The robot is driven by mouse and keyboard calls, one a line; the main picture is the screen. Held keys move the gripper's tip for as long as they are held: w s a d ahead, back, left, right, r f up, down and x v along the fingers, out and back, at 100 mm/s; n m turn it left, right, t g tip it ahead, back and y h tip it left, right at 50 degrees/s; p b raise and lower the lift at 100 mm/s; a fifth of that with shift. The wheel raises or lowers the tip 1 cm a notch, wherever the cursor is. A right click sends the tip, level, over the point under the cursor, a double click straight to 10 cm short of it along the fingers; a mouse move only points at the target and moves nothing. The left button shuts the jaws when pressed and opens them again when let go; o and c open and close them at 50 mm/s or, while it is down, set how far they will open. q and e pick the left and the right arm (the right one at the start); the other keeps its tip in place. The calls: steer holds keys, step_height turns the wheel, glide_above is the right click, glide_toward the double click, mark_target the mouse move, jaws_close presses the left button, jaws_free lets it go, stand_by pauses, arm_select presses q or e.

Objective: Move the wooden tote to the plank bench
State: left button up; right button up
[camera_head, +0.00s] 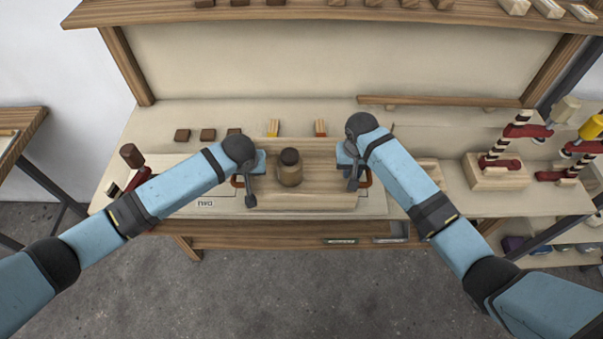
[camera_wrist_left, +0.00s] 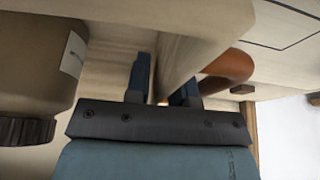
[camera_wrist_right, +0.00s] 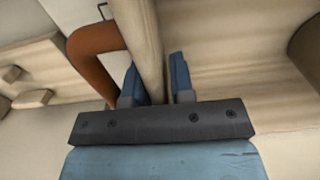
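The wooden tote (camera_head: 325,201) is a pale open box with orange-brown handles at its ends, standing on the workbench. A brown jar with a dark lid (camera_head: 290,170) stands upright in it. My left gripper (camera_head: 250,187) is at the tote's left end, its fingers on either side of the end wall; the left wrist view shows them closed closely about the wall (camera_wrist_left: 180,50). My right gripper (camera_head: 352,172) is at the right end, and the right wrist view shows its fingers close about that wall (camera_wrist_right: 145,40). The tote's underside is hidden. I cannot tell which surface is the plank bench.
The workbench (camera_head: 120,180) has a back panel and an overhead shelf (camera_head: 300,12). Small dark blocks (camera_head: 207,134) lie behind my left arm. A red clamp on a wooden block (camera_head: 497,170) stands at right. Another wooden-topped table (camera_head: 20,122) is at far left. Grey floor lies in front.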

arm_select(q)
jaws_close()
arm_select(e)
jaws_close()
